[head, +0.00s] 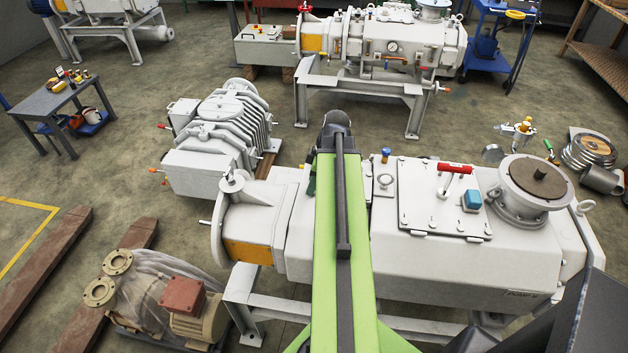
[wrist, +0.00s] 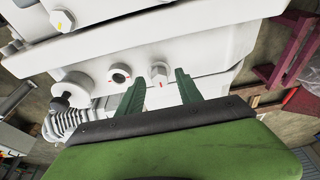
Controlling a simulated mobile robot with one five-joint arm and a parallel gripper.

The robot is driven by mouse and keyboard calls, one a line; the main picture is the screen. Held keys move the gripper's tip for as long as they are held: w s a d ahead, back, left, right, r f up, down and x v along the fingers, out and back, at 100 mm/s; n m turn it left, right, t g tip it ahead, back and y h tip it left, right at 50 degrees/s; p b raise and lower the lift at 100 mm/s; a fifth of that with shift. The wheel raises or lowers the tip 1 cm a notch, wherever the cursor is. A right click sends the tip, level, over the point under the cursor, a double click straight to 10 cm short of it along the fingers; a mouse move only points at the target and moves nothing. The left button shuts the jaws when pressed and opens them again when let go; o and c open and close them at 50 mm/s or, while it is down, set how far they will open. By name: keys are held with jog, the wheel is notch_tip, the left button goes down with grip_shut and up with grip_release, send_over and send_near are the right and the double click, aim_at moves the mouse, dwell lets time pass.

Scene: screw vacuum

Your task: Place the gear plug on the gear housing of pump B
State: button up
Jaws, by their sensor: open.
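In the wrist view, a pale hex-headed plug (wrist: 159,72) with a red mark stands against the white housing (wrist: 190,52). I cannot tell whether it is seated. My gripper (wrist: 160,86) is open, its two green fingers on either side of the plug with gaps showing. A round fitting (wrist: 120,74) with a dark centre and a red mark is on the same housing, left of the plug. In the head view, the white pump (head: 480,265) has a label, too small to read surely. My green arm reaches over it; my gripper and the plug are hidden there.
On the pump's top are a red-handled tool (head: 455,168), a blue block (head: 471,200) and a round flange port (head: 532,184). A ribbed grey machine (head: 222,128) stands behind left. A wrapped pump (head: 150,290) sits front left. Open floor shows at left.

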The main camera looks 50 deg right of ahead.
jog(key=p+v, duration=1.1)
jog(key=shift+r, duration=0.4)
jog(key=w+a+m+g, duration=0.1)
jog(key=w+a, duration=0.5)
jog(key=a, duration=0.3)
jog(key=w+a+m+g, duration=0.15)
jog(key=w+a, duration=0.35)
jog(key=a, duration=0.5)
jog(key=w+a+m, duration=0.1)
jog(key=a+m, duration=0.1)
jog(key=a, duration=0.9)
jog(key=w+a+m+h, duration=0.1)
jog(key=w+a+m, duration=0.1)
jog(key=a, duration=0.8)
jog(key=shift+a+f+h, duration=0.3)
jog(key=shift+a+f, duration=0.1)
jog(key=shift+w, duration=0.1)
